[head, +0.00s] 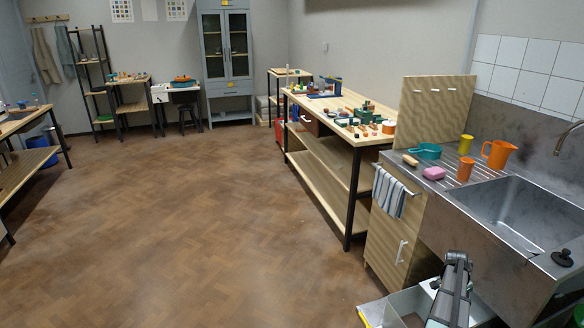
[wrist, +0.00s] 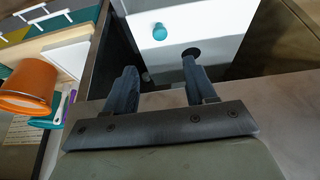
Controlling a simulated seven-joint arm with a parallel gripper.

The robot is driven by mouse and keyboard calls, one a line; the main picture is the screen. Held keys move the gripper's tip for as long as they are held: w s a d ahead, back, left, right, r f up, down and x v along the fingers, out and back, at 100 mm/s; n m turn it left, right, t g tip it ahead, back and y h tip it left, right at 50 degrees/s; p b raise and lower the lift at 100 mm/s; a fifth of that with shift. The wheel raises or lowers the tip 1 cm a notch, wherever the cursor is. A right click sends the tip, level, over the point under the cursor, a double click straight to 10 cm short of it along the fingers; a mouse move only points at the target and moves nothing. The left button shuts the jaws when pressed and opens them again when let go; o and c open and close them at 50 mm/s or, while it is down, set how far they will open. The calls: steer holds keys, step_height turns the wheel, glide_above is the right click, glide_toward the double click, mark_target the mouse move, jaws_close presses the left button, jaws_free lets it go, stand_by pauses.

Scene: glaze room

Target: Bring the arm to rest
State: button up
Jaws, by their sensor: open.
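My gripper (wrist: 160,62) shows in the wrist view with its two dark fingers spread wide apart. Nothing is between them. Beyond the fingertips lies a white surface (wrist: 215,25) with a small teal object (wrist: 160,31) and a dark round spot on it. The fingers appear apart from these, though the depth is hard to judge. In the head view my arm (head: 453,285) reaches up from the bottom edge, in front of the sink cabinet; its fingers cannot be made out there.
The sink (head: 520,215) and its counter stand right of my arm, with an orange jug (head: 498,154), orange cup (head: 465,170), yellow cup (head: 466,144) and teal pan (head: 426,151). A pale open box (head: 405,305) lies low beside my arm. The wooden floor (head: 190,220) at left is clear.

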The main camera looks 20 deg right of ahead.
steer(key=s+a+f+n+g+y, duration=0.15)
steer(key=s+a+f+n, duration=0.3)
steer(key=a, duration=0.95)
steer(key=s+a+f+n+y, duration=0.3)
steer(key=a+f, duration=0.3)
steer(key=a, duration=0.8)
steer(key=s+a+f+n+g+y, duration=0.15)
steer(key=s+a+f+n, duration=0.3)
steer(key=a, duration=0.95)
steer(key=s+a+f+n+g, duration=0.1)
steer(key=s+a+f+n, duration=0.1)
steer(key=s+a, duration=0.2)
steer(key=s+a+f+n+g+h, duration=0.1)
steer(key=s+a, duration=0.3)
steer(key=a, duration=0.7)
steer(key=s+a+f+n+g, duration=0.1)
steer(key=s+a+f+n, duration=0.2)
steer(key=s+a, duration=0.2)
steer(key=a, duration=0.2)
steer(key=shift+a+f+g+h, duration=0.15)
steer(key=shift+a+g+h, duration=0.15)
steer(key=shift+g, duration=0.1)
